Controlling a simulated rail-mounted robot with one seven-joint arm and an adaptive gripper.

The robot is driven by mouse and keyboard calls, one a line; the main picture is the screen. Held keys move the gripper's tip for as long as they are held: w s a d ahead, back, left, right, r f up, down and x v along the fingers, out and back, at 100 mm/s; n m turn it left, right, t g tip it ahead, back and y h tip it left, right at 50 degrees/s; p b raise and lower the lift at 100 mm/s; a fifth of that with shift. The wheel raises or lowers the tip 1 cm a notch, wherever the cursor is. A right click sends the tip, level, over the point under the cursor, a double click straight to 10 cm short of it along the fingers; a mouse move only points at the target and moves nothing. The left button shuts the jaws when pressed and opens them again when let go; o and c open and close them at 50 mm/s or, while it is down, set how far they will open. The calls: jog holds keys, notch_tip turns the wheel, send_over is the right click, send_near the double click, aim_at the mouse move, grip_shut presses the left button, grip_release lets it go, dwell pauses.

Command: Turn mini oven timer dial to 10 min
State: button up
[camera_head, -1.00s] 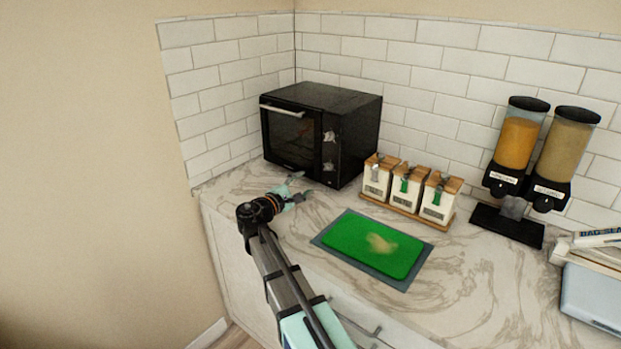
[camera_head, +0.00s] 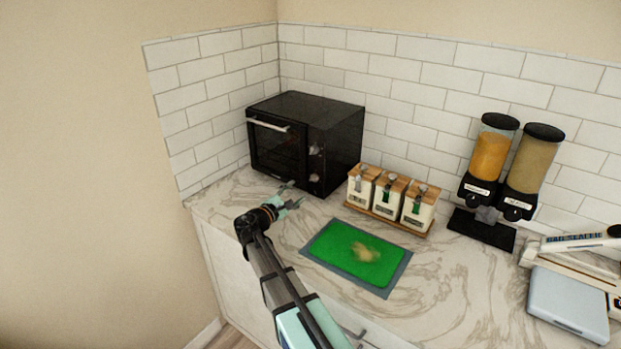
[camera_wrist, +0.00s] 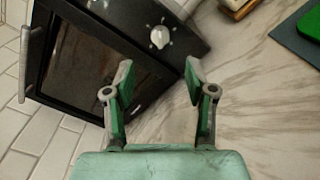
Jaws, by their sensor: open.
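The black mini oven (camera_head: 304,142) stands in the corner of the counter, its glass door and handle on the left of its front. Its control panel at the right of the front has two pale dials, an upper one (camera_head: 315,150) and a lower one (camera_head: 314,178). In the wrist view one round dial (camera_wrist: 160,37) shows near the top, with marks around it too small to read. My gripper (camera_head: 290,194) is open and empty in front of the oven, low near the counter. In the wrist view its fingertips (camera_wrist: 157,78) are apart, short of the dial and not touching it.
Three white canisters (camera_head: 388,200) on a wooden tray stand right of the oven. A green board (camera_head: 345,254) lies in front of them. Two dispensers (camera_head: 505,165) and a bag sealer (camera_head: 575,243) are farther right. Marble counter lies bare around my gripper.

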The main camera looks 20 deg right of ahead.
aim_at(312, 180)
jog(key=p+x, duration=0.3)
jog(key=x, duration=0.6)
jog(key=shift+w+d, duration=0.1)
jog(key=shift+d, duration=0.2)
grip_shut()
